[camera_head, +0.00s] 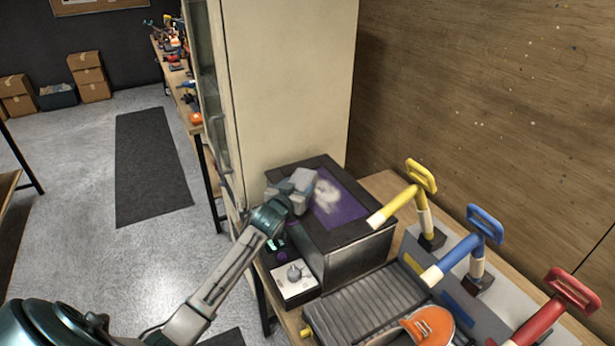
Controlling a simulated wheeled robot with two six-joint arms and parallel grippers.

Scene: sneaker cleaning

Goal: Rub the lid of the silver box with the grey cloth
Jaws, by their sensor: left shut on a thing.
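The silver box (355,262) stands on the workbench against a tall cream cabinet. Its lid (345,236) has a dark rim and a purple panel with a whitish smudge (326,196). My left gripper (283,200) is at the left part of the lid, shut on the grey cloth (297,181). The cloth is bunched beside the smudge, on its left. I cannot tell whether the cloth presses on the lid. The gripper and cloth hide part of the lid's left edge. My right gripper is not in view.
A control panel with a knob (294,278) sits left of the box. Yellow (408,194), blue (468,246) and red (550,310) handled tools stand right. The cabinet (290,80) blocks the back.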

